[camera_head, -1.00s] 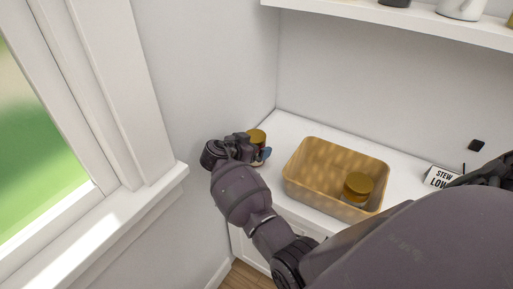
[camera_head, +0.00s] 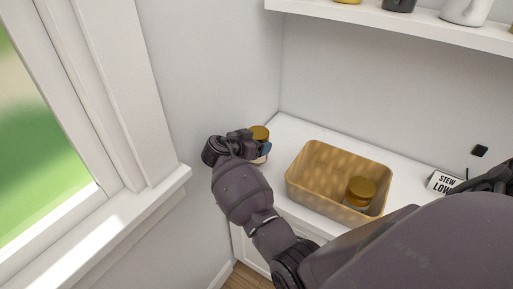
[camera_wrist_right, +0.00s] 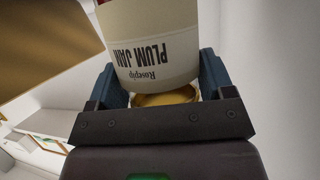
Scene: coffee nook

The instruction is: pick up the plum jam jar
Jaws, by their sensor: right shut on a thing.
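The plum jam jar (camera_head: 260,132) has a gold lid and stands near the wall corner at the left end of the white counter. In the right wrist view, its pale label (camera_wrist_right: 152,48) reads "PLUM JAM" upside down. My right gripper (camera_head: 262,148) is shut on the jar, with a blue finger on each side of it in the right wrist view (camera_wrist_right: 165,82). The gripper hides the jar's lower part in the head view, so I cannot tell whether its base touches the counter. My left gripper is not in view.
A tan basket (camera_head: 310,192) on the counter (camera_head: 290,126) holds another gold-lidded jar (camera_head: 360,190). A small sign (camera_head: 443,182) stands at the right. A shelf (camera_head: 400,20) with several items is above. The window sill (camera_head: 130,205) is at the left.

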